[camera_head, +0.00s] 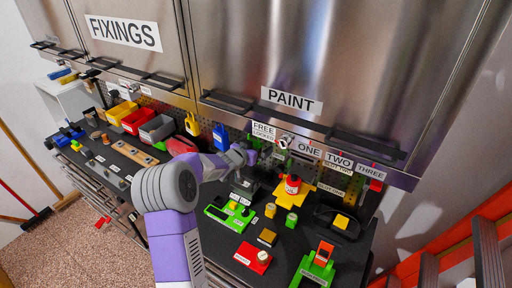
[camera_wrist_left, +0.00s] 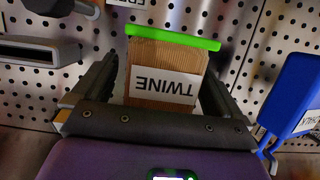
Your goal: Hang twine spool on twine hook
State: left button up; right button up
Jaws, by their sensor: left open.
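The twine spool (camera_wrist_left: 165,55) shows in the left wrist view as a brown, grained body with a bright green edge and a white TWINE label, upside down in the picture. It is in front of the pegboard. My left gripper (camera_wrist_left: 160,70) is open, with one dark finger on each side of the spool; I cannot tell whether they touch it. The twine hook is not distinguishable in either view. My right gripper is not in view.
A blue item (camera_wrist_left: 294,90) hangs beside the spool, close to one finger. A grey open-ended holder (camera_wrist_left: 40,50) is on the other side. In the head view, a red-and-yellow item (camera_head: 292,185) and a green tray (camera_head: 229,215) occupy the bench. Steel cabinet doors (camera_head: 330,60) overhang the pegboard.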

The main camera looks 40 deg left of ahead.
pick_arm(q)
jog(key=v, duration=0.7)
jog(key=shift+s+b, duration=0.25)
jog(key=shift+b, duration=0.05)
jog(key=shift+d+r, duration=0.1)
